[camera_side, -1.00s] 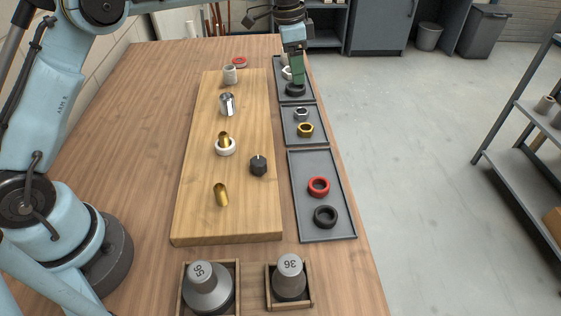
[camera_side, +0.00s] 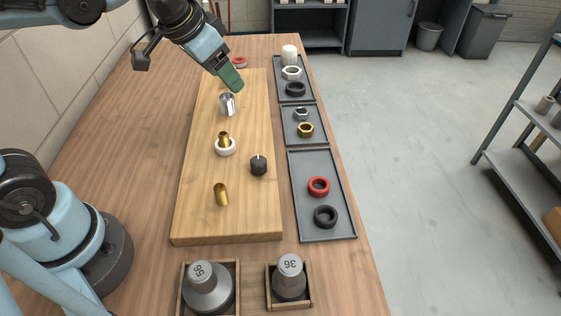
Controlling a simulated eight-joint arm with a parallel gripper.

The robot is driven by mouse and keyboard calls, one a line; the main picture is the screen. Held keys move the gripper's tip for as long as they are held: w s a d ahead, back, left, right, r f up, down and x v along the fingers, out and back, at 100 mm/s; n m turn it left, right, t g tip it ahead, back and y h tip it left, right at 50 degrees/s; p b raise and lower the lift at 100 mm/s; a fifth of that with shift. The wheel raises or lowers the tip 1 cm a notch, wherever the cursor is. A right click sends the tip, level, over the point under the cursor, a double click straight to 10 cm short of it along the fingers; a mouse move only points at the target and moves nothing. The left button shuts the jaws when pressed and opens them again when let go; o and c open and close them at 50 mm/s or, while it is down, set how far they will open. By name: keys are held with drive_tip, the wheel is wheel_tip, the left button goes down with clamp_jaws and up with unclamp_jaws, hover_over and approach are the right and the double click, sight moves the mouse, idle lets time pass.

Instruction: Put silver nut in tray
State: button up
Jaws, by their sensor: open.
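A silver hex nut (camera_side: 301,114) lies in the middle tray (camera_side: 290,138), behind a brass nut (camera_side: 305,130). A larger whitish hex nut (camera_side: 291,73) lies in the far tray (camera_side: 308,97), between a white cylinder (camera_side: 289,52) and a black ring (camera_side: 295,89). A shiny silver fitting (camera_side: 228,105) stands on the wooden board. My gripper (camera_side: 237,88) is open, with its green fingers tilted down over the far part of the board, just behind the silver fitting in the picture. Whether it touches anything there cannot be told.
The wooden board (camera_side: 200,225) also holds a brass fitting in a white ring (camera_side: 225,147), a black knob (camera_side: 258,165) and a brass tube (camera_side: 221,195). The near tray (camera_side: 325,237) holds red and black rings. Two grey weights (camera_side: 208,285) stand in front.

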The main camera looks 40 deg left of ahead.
drive_tip(key=s+f+n+t, duration=0.1)
drive_tip(key=s+f+n, duration=0.1)
drive_tip(key=s+f, duration=0.2)
drive_tip(key=shift+s+a+f+t, duration=0.25)
drive_tip(key=shift+s+f+t, duration=0.05)
drive_tip(key=shift+s, duration=0.95)
